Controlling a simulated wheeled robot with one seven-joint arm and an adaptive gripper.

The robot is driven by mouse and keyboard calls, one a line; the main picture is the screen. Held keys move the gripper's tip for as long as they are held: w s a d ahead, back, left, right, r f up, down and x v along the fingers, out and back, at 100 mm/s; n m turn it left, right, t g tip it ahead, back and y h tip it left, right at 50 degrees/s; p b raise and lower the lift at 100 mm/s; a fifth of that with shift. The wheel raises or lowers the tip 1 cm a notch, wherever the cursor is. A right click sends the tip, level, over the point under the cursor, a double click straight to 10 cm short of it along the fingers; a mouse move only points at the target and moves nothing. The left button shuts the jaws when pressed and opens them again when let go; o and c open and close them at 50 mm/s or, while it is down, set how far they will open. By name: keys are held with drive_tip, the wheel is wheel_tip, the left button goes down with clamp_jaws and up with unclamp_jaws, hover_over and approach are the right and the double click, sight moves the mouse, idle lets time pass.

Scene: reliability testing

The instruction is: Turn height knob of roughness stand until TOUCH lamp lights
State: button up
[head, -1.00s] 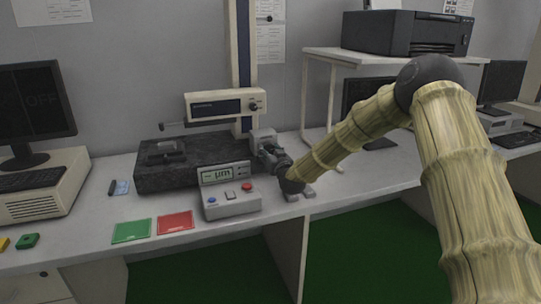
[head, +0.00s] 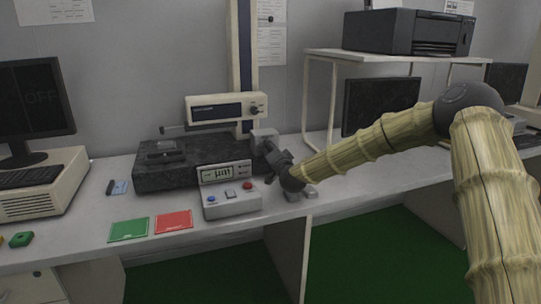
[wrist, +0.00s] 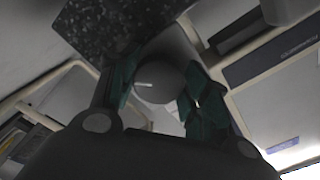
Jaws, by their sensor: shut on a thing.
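The roughness stand has a dark granite base (head: 152,181), an upright column (head: 235,60) and a cream drive unit (head: 203,112) with a thin probe pointing left. A grey housing (head: 263,134) sits low at the column's right side. My gripper (head: 269,150) is at this housing. In the wrist view, its green-padded fingers are closed around the round grey height knob (wrist: 157,84), which carries a white mark. The knob is hidden in the head view. A display box (head: 231,205) in front reads "µm"; I cannot make out a lit TOUCH lamp.
Green (head: 129,229) and red (head: 174,222) cards lie on the bench left of the display box. A monitor (head: 35,108) stands at the left. A white shelf (head: 325,54) holds a printer (head: 408,33) at the right. The bench right of my gripper is mostly clear.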

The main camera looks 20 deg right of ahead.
drive_tip(key=shift+d+m, duration=0.1)
drive_tip(key=shift+m, duration=0.6)
drive_tip(key=o, duration=1)
drive_tip(key=shift+d, duration=0.1)
drive_tip(key=shift+a, duration=0.2)
drive_tip(key=shift+s+d, duration=0.1)
drive_tip(key=shift+s, duration=0.4)
drive_tip(key=s, duration=1.1)
drive_tip(key=shift+d, duration=0.15)
